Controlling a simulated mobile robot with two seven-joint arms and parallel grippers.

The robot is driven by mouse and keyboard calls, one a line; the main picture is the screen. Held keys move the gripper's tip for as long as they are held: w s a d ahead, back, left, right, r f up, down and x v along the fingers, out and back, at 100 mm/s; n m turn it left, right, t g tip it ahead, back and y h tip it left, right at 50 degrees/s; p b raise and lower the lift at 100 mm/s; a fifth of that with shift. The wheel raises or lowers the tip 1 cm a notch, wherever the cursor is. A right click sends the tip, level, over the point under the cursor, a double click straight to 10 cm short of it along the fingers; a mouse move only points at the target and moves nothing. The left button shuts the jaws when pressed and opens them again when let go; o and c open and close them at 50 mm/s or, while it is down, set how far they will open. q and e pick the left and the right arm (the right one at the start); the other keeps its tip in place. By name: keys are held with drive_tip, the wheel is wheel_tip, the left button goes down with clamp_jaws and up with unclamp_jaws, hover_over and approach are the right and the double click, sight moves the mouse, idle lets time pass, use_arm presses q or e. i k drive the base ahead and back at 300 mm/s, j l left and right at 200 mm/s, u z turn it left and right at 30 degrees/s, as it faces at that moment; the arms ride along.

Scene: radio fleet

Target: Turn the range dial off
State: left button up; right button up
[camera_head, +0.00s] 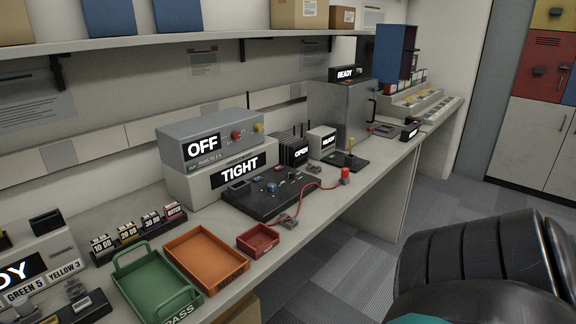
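Neither of my grippers is in view; a dark part of my own body fills the lower right.
A red lead runs across the bench from near the black panel to a red plug (345,175). Green tray (128,262), orange tray (228,282) and small red tray (259,249) line the front edge. A shelf (200,41) overhangs the back. Floor right of the bench is clear.

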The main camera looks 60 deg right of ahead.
sight(290, 174)
drive_tip(key=l, duration=0.45)
drive_tip(key=k+l+u, duration=0.1)
drive_tip(key=l, duration=0.35)
drive_tip(key=k+l, duration=0.1)
drive_tip(key=l, duration=0.35)
drive_tip(key=l+u, duration=0.1)
drive_tip(key=l, duration=0.35)
drive_tip(key=k+l, duration=0.15)
drive_tip(key=l, duration=0.3)
drive_tip(key=k+l+u, duration=0.1)
drive_tip(key=l, duration=0.35)
